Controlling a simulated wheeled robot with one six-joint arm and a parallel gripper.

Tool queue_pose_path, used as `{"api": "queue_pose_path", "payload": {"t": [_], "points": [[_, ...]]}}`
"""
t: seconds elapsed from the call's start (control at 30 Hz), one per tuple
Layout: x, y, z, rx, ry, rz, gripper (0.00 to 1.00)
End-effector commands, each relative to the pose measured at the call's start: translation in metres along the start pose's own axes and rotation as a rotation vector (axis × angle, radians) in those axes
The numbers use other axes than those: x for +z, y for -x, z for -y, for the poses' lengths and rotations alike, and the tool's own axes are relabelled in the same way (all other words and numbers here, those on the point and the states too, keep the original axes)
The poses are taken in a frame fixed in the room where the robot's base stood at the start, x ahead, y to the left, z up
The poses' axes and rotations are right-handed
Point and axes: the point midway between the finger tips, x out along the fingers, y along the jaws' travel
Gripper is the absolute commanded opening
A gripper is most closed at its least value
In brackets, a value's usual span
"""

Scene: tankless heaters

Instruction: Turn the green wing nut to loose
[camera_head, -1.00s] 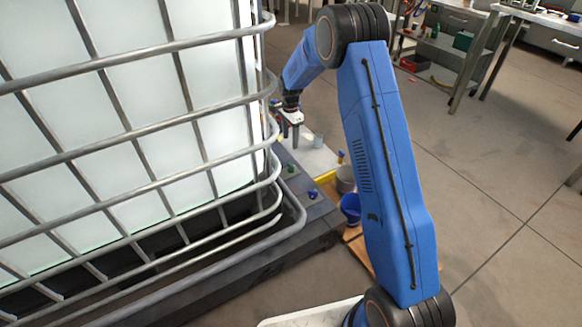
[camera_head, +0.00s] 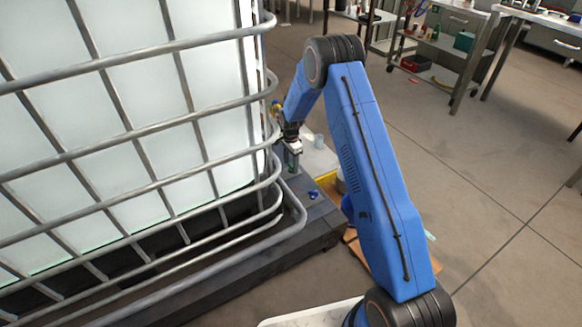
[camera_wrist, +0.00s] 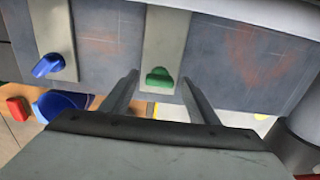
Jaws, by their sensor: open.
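The green wing nut (camera_wrist: 159,78) sits on a light strip of the dark panel (camera_wrist: 105,40) in the wrist view. My gripper (camera_wrist: 158,85) is open, with one finger to each side of the green nut and clear space between. I cannot tell how far the fingertips are above the nut. In the head view my gripper (camera_head: 293,158) is low at the corner of the dark base, over the green nut (camera_head: 291,168), which is partly hidden by it.
A blue wing nut (camera_wrist: 49,65) sits left of the green one; it also shows in the head view (camera_head: 313,194). A blue bucket (camera_wrist: 62,102) and a red object (camera_wrist: 17,108) are lower left. A caged white tank (camera_head: 120,130) stands close on the left.

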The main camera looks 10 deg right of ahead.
Motion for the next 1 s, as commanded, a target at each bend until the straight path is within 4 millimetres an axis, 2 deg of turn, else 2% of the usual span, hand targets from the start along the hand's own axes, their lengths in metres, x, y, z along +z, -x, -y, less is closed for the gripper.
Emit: {"api": "queue_pose_path", "payload": {"t": [0.2,0.5,0.53,0.7,1.0], "points": [[0.0,-0.016,0.0,0.001,0.0,0.0,0.55],[0.0,-0.018,0.0,0.0,0.0,0.0,0.55],[0.0,-0.018,0.0,0.0,0.0,0.0,0.52],[0.0,-0.018,0.0,0.0,0.0,0.0,0.13],[0.0,-0.018,0.0,0.0,0.024,0.0,0.14]]}}
